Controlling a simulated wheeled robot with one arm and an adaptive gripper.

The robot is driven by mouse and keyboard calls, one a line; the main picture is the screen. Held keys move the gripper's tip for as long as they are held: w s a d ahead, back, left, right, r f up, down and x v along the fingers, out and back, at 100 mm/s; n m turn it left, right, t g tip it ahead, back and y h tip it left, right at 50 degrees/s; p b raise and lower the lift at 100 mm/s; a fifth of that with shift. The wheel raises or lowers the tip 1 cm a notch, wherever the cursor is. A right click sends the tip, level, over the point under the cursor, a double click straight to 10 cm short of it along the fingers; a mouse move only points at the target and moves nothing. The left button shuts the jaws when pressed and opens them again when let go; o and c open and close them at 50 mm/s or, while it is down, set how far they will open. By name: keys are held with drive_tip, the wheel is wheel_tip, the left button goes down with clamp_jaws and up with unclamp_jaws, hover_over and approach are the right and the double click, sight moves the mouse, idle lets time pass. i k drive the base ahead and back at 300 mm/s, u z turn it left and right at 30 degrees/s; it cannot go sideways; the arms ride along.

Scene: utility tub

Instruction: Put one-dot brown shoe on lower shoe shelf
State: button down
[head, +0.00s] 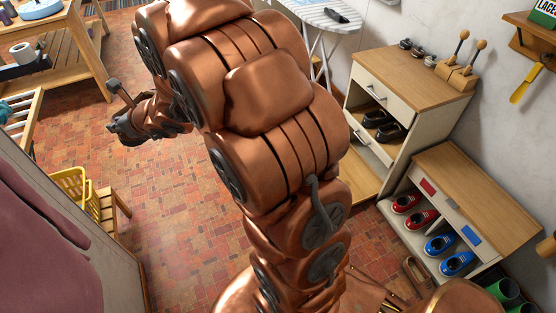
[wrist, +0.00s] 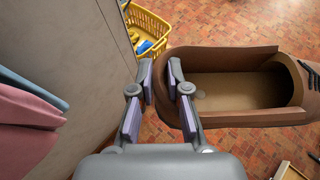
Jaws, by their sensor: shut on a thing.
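A brown shoe (wrist: 235,118) with an open top shows large in the wrist view. My gripper (wrist: 161,72) is shut on the wall at its left end and holds it above the floor. A faint pale round spot shows inside the shoe; I cannot read dots on it. In the head view, my gripper (head: 125,128) is at the left, and I cannot make out the shoe there. The low shoe shelf (head: 480,185) stands at the right, far from my gripper. It holds red shoes (head: 413,212) and blue shoes (head: 449,254).
A taller cabinet (head: 415,88) with black shoes (head: 382,127) stands behind the low shelf. A yellow basket (head: 70,187) is at the left, also in the wrist view (wrist: 148,25). A wall with hanging cloth is close left of my gripper. The tiled floor (head: 165,225) is largely open.

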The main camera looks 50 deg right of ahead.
sight(342, 162)
drive_tip(key=z, duration=0.65)
drive_tip(key=i, duration=0.95)
drive_tip(key=z, duration=1.15)
drive_tip(key=i, duration=0.2)
drive_tip(key=z, duration=0.1)
